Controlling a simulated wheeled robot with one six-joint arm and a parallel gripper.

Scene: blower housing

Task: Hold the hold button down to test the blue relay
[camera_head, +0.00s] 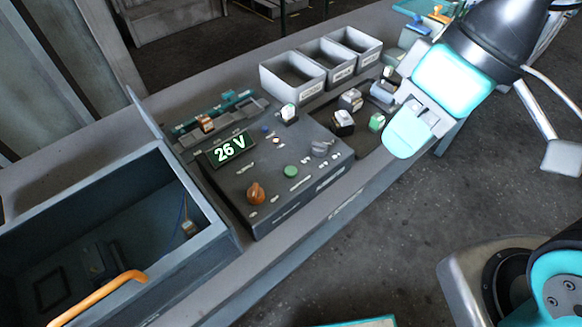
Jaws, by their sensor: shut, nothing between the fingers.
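A dark test box (310,190) stands on the bench and its display (229,149) reads 26 V. On its sloped top are a round green button (291,172), an orange knob (256,193) and a grey lever-like control (321,148). The labels are too small to read, so I cannot tell which is the hold button. A small pale relay-like block (289,113) stands upright at the box's back edge; I cannot make out a blue relay for certain. My gripper (403,140) is shut and empty, to the right of the box and apart from the green button.
Several small relay-like blocks (350,99) lie in a dark tray area right of the box. Three grey bins (292,76) stand behind. An open drawer-like cabinet (190,270) with an orange handle (98,298) is at left.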

